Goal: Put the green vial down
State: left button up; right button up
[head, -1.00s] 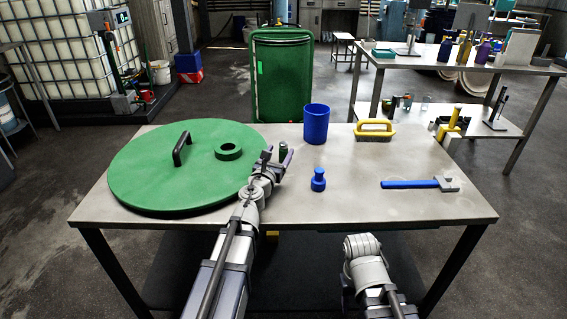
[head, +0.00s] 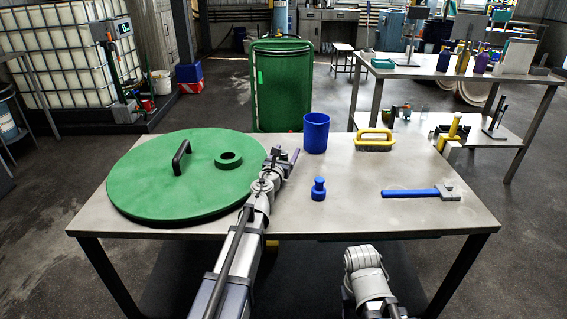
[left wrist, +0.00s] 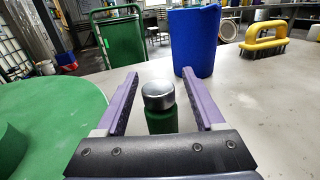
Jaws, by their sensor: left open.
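The green vial (left wrist: 162,121) with a silver cap stands upright between the purple fingers of my left gripper (left wrist: 156,100) in the left wrist view. The fingers are apart, with a gap on each side of the vial. Its base is hidden behind the gripper body. In the head view my left gripper (head: 284,158) is low over the table (head: 350,205), just right of the large green lid, and the vial is mostly covered by it. My right arm shows at the bottom, but its gripper is not visible.
The green lid (head: 140,165) with a black handle fills the table's left. The table's front right is clear.

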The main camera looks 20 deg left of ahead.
pick_arm(q)
jog(key=shift+c, duration=0.2)
grip_shut()
jog(key=shift+r, duration=0.1)
dwell(0.5)
notch_tip(320, 180, up, 10)
jog(key=p, duration=1)
